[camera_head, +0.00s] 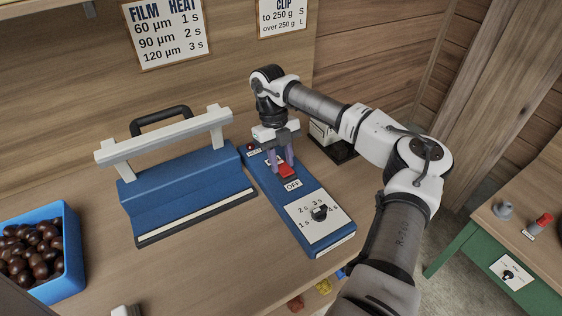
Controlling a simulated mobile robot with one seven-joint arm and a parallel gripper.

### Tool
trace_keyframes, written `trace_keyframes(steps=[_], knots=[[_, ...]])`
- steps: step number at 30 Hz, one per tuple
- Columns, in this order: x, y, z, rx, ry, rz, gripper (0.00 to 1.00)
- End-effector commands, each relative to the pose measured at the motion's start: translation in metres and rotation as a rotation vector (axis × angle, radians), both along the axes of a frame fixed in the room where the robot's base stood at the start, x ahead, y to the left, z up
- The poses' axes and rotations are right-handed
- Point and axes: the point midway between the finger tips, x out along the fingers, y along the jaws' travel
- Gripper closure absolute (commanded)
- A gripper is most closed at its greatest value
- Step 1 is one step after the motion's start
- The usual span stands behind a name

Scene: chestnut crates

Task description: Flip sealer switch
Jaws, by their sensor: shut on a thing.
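The heat sealer (185,195) is a blue body with a raised white bar (165,138) and a black handle, on the wooden bench. Right of it lies its blue control box (318,238). The box carries a red switch (287,171), with an OFF label (293,185) on its near side and a partly hidden label on its far side. My gripper (281,164) points down over the box, its purple fingers shut on the red switch. The fingers hide part of the switch, and I cannot tell which way it is tipped.
A dial (320,212) marked in seconds sits at the box's near end. A small red lamp (250,146) is at its far end. A blue crate (68,262) of chestnuts stands at left. A black-based device (334,145) stands behind my arm. A green side table (468,250) is at right.

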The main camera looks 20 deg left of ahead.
Motion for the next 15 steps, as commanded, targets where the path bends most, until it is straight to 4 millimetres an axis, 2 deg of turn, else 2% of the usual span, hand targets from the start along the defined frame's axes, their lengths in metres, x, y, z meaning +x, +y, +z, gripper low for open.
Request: trace_keyframes(steps=[2, 9, 15], knots=[[-0.0002, -0.0034, -0.0067, 0.057, -0.049, -0.001, 0.92], [-0.0029, -0.0058, -0.0036, 0.177, -0.142, -0.001, 0.92], [-0.0042, -0.0059, 0.0009, 0.213, -0.168, -0.001, 0.92]])
